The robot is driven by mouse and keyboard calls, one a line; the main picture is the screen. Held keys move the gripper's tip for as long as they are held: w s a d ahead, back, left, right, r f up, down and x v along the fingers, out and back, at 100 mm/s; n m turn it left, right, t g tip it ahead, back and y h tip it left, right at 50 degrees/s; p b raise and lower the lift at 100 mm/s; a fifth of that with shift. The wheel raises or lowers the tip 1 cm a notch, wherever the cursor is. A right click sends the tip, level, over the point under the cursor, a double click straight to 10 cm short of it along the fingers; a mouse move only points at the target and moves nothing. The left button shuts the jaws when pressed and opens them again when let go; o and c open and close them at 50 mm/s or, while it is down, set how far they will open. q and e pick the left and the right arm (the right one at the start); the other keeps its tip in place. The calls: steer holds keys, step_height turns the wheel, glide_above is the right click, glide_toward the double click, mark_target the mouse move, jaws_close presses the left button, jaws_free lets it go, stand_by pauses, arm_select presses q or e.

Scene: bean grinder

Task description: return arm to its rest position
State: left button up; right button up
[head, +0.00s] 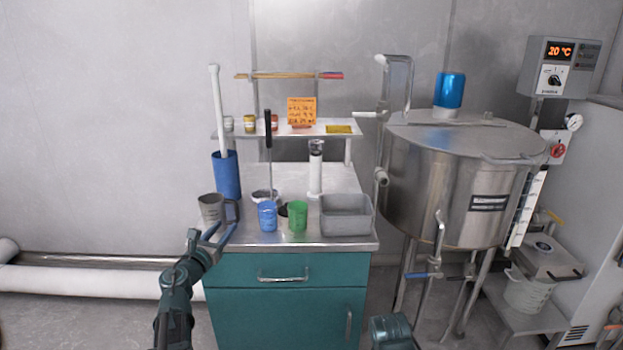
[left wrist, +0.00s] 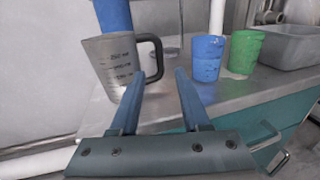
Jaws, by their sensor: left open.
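My left gripper (head: 217,234) is open at the front left edge of the steel counter (head: 345,243). In the left wrist view its two blue fingers (left wrist: 161,95) stand apart with nothing between them. A grey measuring jug (head: 211,208) stands upright on the counter just beyond the gripper, its dark handle to the right. In the left wrist view the jug (left wrist: 114,65) is beyond the left finger; I cannot tell whether they touch. Part of my right arm (head: 392,332) shows at the bottom of the head view, but its gripper does not show.
A blue cup (head: 267,216), a green cup (head: 298,216) and a grey bin (head: 346,215) stand on the counter. A tall blue cylinder (head: 226,176) stands behind the jug. A large steel tank (head: 450,185) is at the right. The floor at the left is partly clear.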

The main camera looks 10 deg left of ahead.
arm_select(q)
steer(key=w+d+r+n+y+p, duration=0.25)
steer(key=r+n+y+p, duration=0.25)
steer(key=r+n+p, duration=0.45)
steer(key=s+d+f+n+g+p, duration=0.2)
steer(key=s+d+n+g+p, duration=0.15)
steer(key=d+n, duration=0.3)
steer(key=s+d+f+n+g+h+p, duration=0.1)
steer(key=s+d+f+n+g+p, duration=0.25)
steer(key=d+n, duration=0.3)
steer(key=s+d+f+n+g+p, duration=0.2)
steer(key=s+d+n+g+p, duration=0.1)
steer(key=s+d+n+g, duration=0.25)
steer(key=s+d+n+g+h+p, duration=0.2)
steer(key=s+d+n+g+p, duration=0.2)
steer(key=s+d, duration=0.9)
steer(key=shift+s+d+r+g+h+p, duration=0.2)
steer(key=shift+d+g+h+p, duration=0.15)
steer(key=shift+d+g, duration=0.4)
